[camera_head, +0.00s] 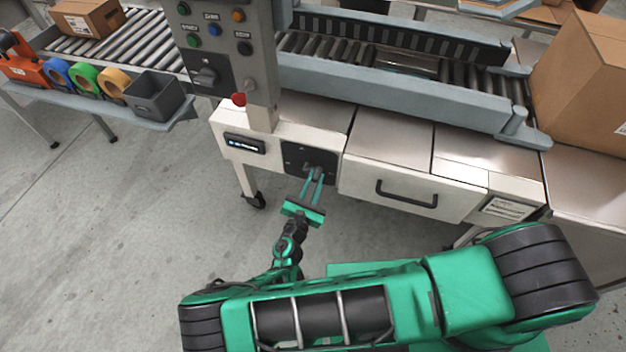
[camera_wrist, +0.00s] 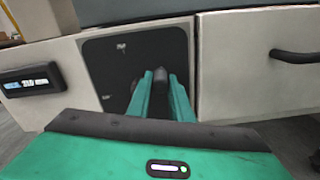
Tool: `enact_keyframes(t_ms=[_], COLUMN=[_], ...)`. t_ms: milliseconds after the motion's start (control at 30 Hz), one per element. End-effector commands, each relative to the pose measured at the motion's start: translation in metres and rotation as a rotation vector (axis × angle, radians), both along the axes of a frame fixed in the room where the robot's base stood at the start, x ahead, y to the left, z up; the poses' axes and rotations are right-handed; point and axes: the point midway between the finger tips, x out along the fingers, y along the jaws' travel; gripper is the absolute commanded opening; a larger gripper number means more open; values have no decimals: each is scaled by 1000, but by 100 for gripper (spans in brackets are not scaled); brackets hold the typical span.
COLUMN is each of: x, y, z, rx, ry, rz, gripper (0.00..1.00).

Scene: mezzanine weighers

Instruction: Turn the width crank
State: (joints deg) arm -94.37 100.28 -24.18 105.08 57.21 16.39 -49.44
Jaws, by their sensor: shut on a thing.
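The width crank (camera_head: 316,171) is a small dark handle on a black square plate (camera_head: 296,157) on the front of the pale machine cabinet. In the wrist view the crank's dark knob (camera_wrist: 160,77) shows between my fingertips, in front of the black plate (camera_wrist: 118,52). My gripper (camera_head: 313,177) has long green fingers and is shut on the crank's knob. In the wrist view the gripper (camera_wrist: 160,85) hides most of the crank's arm and the lower part of the plate.
A display (camera_head: 244,143) sits left of the plate, and a drawer with a black handle (camera_head: 406,194) is to its right. A control post with buttons and a red knob (camera_head: 239,99) rises above. A cardboard box (camera_head: 585,85) stands at right. The floor at left is clear.

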Motion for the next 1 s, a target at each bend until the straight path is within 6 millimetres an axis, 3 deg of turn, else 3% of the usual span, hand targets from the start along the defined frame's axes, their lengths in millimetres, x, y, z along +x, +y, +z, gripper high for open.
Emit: enact_keyframes(t_ms=[533,1000], x=[-1,-3], y=[-1,-5], z=[-6,-24], rx=[97,449], ry=[-31,-156], rz=[3,1], gripper=[0,0])
